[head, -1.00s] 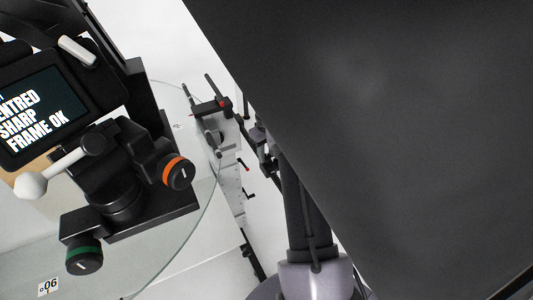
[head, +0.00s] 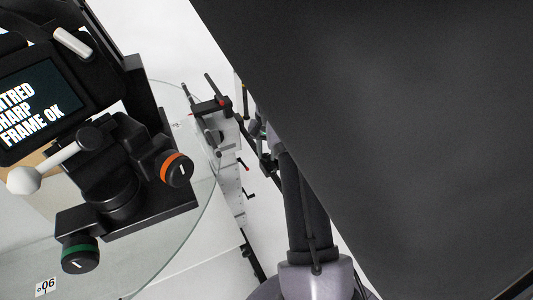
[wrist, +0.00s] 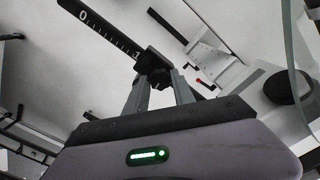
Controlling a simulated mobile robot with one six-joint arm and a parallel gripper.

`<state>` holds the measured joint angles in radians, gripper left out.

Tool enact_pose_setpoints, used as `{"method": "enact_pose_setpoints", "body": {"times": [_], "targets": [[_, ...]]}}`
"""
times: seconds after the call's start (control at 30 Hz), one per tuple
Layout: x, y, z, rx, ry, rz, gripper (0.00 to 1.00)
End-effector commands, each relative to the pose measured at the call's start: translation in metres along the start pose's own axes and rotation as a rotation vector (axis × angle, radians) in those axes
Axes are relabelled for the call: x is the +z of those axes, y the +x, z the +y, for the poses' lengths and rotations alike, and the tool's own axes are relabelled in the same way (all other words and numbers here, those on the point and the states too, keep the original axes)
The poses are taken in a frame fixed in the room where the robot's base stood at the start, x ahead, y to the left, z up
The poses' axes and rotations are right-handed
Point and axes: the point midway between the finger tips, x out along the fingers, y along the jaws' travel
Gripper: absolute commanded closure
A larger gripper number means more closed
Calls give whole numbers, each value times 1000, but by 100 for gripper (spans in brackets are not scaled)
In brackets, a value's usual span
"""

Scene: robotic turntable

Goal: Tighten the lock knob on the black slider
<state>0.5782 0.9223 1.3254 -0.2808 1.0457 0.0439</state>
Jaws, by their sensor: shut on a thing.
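In the wrist view a black slider (wrist: 149,60) sits on a dark bar with a white scale (wrist: 100,26), near its far end. A dark lock knob (wrist: 160,78) sticks out from the slider toward me. My gripper (wrist: 159,80) is shut on this knob, with one grey finger on each side of it. The fingers hide part of the knob, and its angle is hard to read. In the head view the slider and knob cannot be made out behind the large dark panel and my arm.
In the head view a glass turntable (head: 185,230) fills the left, carrying a black camera mount with orange (head: 176,169) and green (head: 80,254) knobs and a white-tipped handle (head: 25,180). A large dark panel (head: 400,130) blocks the right. A white stand (head: 229,170) is beyond the glass.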

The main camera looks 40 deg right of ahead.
Motion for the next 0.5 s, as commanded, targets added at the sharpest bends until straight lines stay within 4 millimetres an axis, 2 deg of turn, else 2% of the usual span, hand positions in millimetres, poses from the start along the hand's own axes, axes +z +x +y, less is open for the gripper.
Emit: {"method": "enact_pose_setpoints", "body": {"times": [0.5], "targets": [[-1, -1, 0, -1, 132, 2, 100]]}}
